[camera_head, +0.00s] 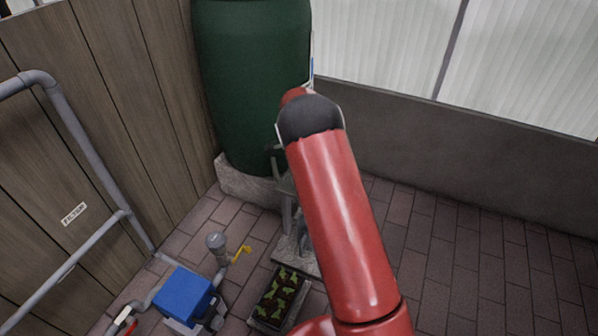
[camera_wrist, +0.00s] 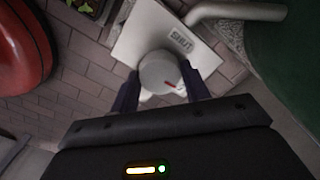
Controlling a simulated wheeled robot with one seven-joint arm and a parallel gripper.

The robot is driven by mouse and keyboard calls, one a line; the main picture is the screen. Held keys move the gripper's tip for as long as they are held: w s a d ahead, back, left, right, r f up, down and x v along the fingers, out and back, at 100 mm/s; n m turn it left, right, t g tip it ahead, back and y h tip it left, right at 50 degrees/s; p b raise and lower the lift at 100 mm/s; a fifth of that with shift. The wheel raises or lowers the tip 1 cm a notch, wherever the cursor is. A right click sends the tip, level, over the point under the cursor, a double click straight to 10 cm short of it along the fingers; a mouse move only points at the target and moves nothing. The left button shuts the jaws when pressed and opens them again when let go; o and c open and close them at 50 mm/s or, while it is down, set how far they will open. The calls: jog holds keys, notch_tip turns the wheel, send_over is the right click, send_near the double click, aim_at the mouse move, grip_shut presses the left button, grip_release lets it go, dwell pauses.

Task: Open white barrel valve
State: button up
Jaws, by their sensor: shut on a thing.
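The white barrel valve (camera_wrist: 158,70) is a round pale knob with a red mark on its right side. It sits in front of a white plate (camera_wrist: 143,38) that reads "SHUT". My gripper (camera_wrist: 160,76) has one dark finger on each side of the knob and is shut on it. The green barrel (camera_head: 250,80) stands on a stone block at the back in the head view, and part of it shows at the right of the wrist view (camera_wrist: 284,45).
A planter tray (camera_head: 278,298) with green seedlings, a blue box (camera_head: 184,294) and a yellow lever (camera_head: 241,254) are low in the head view. Grey pipes (camera_head: 75,125) run along the wooden fence at left. The brick floor (camera_head: 490,265) at right is clear.

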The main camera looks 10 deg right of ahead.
jog(key=shift+m, duration=0.5)
jog(key=o, duration=1)
notch_tip(320, 180, up, 8)
jog(key=shift+f+p, duration=0.25)
jog(key=shift+p, duration=0.1)
jog(key=shift+r, duration=0.15)
